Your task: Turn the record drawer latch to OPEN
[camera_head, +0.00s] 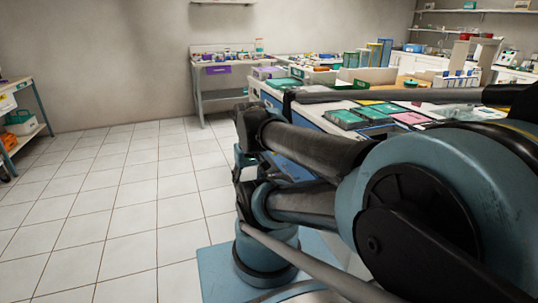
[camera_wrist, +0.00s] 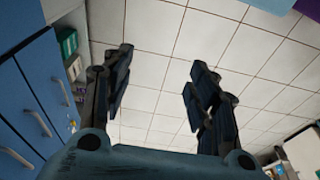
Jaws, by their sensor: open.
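My gripper (camera_wrist: 160,65) is open in the wrist view, with its two dark fingers wide apart and nothing between them. Blue drawer fronts (camera_wrist: 38,75) with metal bar handles (camera_wrist: 38,123) stand at the left of the wrist view, to the left of my gripper and apart from it. I cannot make out a latch or an OPEN mark on them, nor tell which one is the record drawer. In the head view my arm fills the right foreground, and I cannot make out the gripper there.
A long counter (camera_head: 314,116) with green trays (camera_head: 343,118) and a pink tray (camera_head: 411,118) runs behind my arm. A small bench (camera_head: 198,72) stands at the back wall, and a shelf unit (camera_head: 28,133) at the left. The tiled floor (camera_head: 115,190) between is clear.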

